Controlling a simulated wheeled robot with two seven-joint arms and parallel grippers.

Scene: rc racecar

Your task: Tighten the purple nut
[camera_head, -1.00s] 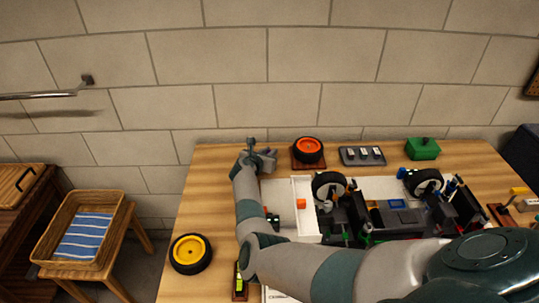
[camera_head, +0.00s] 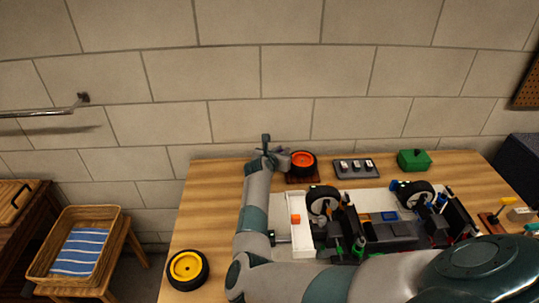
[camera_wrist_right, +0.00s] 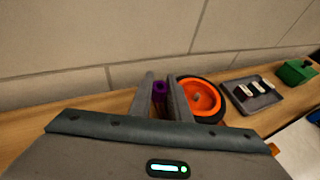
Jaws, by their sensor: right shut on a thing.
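My right gripper (camera_head: 270,154) is over the back edge of the table, just left of a black tire with an orange rim (camera_head: 302,162). In the right wrist view the gripper (camera_wrist_right: 160,92) is shut on a small purple piece (camera_wrist_right: 159,92), which looks like the purple nut. The piece sits between the two grey fingers, and its lower part is hidden. The orange wheel (camera_wrist_right: 201,97) shows close beside the right finger. The partly built racecar (camera_head: 390,232) lies on the table, right of my arm. My left gripper is not in view.
A grey tray with several small parts (camera_head: 353,176) and a green box (camera_head: 414,160) stand along the back of the table. A yellow-rimmed wheel (camera_head: 187,267) lies at the front left. A wicker basket (camera_head: 117,215) stands off the table.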

